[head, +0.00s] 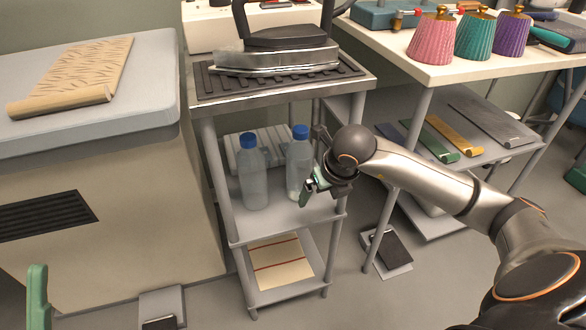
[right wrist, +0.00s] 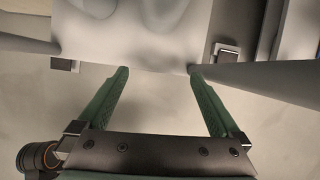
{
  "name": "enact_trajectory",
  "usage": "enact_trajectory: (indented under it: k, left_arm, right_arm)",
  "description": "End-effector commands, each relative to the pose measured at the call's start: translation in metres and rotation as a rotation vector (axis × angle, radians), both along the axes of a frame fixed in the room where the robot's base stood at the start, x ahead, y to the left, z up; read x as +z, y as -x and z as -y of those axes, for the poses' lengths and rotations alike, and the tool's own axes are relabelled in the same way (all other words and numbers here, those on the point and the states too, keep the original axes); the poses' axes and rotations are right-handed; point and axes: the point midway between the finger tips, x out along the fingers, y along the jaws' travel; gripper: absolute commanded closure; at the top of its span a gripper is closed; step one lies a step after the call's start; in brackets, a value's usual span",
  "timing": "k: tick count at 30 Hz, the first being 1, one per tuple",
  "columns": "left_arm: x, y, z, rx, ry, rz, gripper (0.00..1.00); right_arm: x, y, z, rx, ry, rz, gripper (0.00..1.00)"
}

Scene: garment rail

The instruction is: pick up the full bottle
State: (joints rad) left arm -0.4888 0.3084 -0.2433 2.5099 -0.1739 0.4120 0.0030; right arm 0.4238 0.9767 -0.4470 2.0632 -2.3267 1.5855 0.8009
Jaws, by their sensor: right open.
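Two clear bottles with blue caps stand upright on the cart's middle shelf (head: 268,222). The left bottle (head: 254,182) is in plain view and looks evenly grey. The right bottle (head: 297,160) is partly covered by my right gripper (head: 314,170). I cannot tell for sure which bottle is full. My right gripper is open and empty, just right of the right bottle. In the right wrist view its two green fingers (right wrist: 158,72) are spread at the pale shelf edge, with blurred rounded shapes beyond. One green finger of my left gripper (head: 37,298) shows at bottom left.
An iron (head: 285,50) rests on the cart's ribbed top above the bottles. A grey cart post stands close to my right gripper. A lower shelf holds a paper sheet (head: 280,264). A padded table (head: 150,100) is left, a table with cones (head: 435,40) right.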

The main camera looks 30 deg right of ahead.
Motion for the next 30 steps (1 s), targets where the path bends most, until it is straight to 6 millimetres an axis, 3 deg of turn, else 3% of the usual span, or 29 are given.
enact_trajectory:
  k: [9, 17, 27, 30]
  left_arm:
    - [-0.010, 0.000, 0.001, -0.009, -0.001, -0.008, 0.50]
    - [-0.012, 0.000, 0.001, -0.010, -0.001, -0.009, 0.50]
    - [-0.021, -0.001, 0.003, -0.008, -0.006, -0.010, 0.50]
    - [-0.028, -0.001, 0.003, -0.005, -0.009, -0.009, 0.50]
  right_arm:
    - [-0.001, -0.049, 0.005, 0.003, -0.005, 0.000, 0.00]
    - [-0.001, -0.062, 0.008, 0.005, -0.004, 0.000, 0.00]
    - [-0.001, -0.103, 0.013, 0.005, -0.005, 0.000, 0.00]
    - [-0.012, -0.105, 0.013, 0.005, -0.006, -0.003, 0.00]
